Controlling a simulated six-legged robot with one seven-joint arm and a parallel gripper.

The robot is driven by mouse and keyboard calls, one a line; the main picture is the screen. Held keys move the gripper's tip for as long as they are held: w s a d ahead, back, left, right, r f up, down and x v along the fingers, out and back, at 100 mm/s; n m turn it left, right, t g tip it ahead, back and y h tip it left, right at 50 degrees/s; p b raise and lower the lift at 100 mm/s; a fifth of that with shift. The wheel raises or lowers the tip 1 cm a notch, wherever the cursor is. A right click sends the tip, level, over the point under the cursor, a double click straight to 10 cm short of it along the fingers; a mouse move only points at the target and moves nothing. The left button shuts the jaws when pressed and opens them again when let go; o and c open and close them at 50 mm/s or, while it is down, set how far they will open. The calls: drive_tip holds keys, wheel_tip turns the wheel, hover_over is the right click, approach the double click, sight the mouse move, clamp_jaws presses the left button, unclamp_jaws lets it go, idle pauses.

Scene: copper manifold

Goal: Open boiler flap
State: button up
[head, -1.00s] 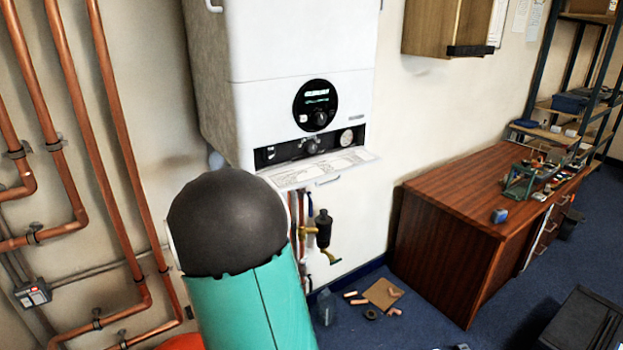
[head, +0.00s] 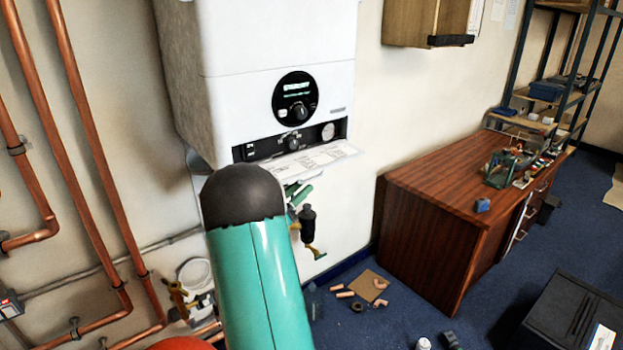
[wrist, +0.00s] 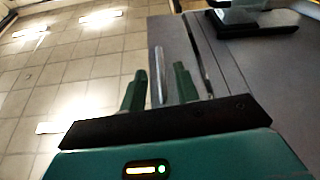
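The white boiler (head: 270,42) hangs on the wall in the head view. Its flap (head: 318,159) juts out below the dark control strip (head: 290,141), with printed sheets on its upper face. In the wrist view, a slim metal handle bar (wrist: 158,62) stands out against a grey surface. My gripper (wrist: 159,80) is open, with one green finger on each side of the bar and visible gaps. In the head view, my gripper (head: 298,192) is just under the flap, partly hidden behind my arm. The flap's handle is hidden there.
A black valve with brass fittings (head: 308,222) hangs below the boiler, close to my gripper. Copper pipes (head: 90,130) run down the wall at left. A wooden desk (head: 430,235) stands at right. Pipe pieces and cardboard (head: 371,284) lie on the blue floor.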

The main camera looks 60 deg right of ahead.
sight(312, 178)
drive_tip(key=x, duration=0.5)
drive_tip(key=shift+d, duration=0.1)
drive_tip(key=shift+c, duration=0.4)
clamp_jaws()
